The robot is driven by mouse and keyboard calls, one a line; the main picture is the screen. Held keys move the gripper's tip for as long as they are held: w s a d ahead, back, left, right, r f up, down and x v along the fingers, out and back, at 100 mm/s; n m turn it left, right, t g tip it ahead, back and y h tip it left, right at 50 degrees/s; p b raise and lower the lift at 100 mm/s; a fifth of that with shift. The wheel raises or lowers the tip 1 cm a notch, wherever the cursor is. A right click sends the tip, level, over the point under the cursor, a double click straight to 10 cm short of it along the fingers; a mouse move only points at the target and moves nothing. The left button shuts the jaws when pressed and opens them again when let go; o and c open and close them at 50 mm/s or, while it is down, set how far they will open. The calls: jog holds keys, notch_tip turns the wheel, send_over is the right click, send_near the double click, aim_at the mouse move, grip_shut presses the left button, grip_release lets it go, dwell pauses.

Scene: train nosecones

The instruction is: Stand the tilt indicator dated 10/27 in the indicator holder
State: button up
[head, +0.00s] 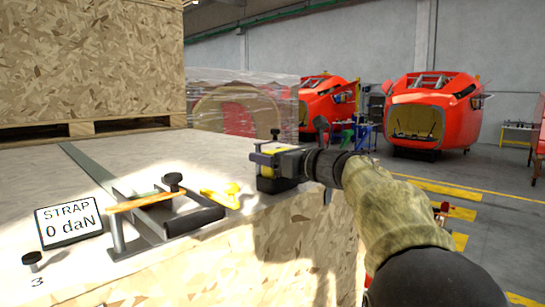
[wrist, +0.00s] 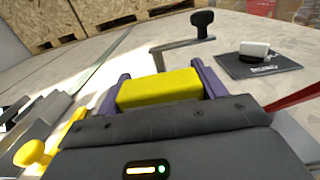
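My gripper (head: 267,155) is at the right edge of the wooden crate top. In the wrist view its two purple fingers (wrist: 160,88) stand on either side of a yellow block (wrist: 160,90) and appear to press on both ends. In the head view the yellow part (head: 265,171) shows below the fingers, with a dark part beneath it. I cannot tell if it touches the crate. No date is readable on it, so I cannot tell which indicator it is. I cannot make out the indicator holder for certain.
A strap ratchet (head: 165,215) with an orange bar lies on the crate top (head: 100,185), beside a "STRAP 0 daN" sign (head: 68,220). A yellow piece (head: 222,195) lies near the gripper. The wrist view shows a dark mat (wrist: 230,68) bearing a white-and-black object (wrist: 254,50), and a black knob (wrist: 202,22).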

jog(key=o, duration=0.4)
jog(key=shift+s+d+f+b, duration=0.1)
jog(key=shift+s+d+b, duration=0.3)
jog(key=shift+d, duration=0.1)
jog(key=b+v, duration=0.5)
jog(key=v, duration=1.1)
jog(key=shift+s+b, duration=0.15)
jog(key=shift+b, duration=0.25)
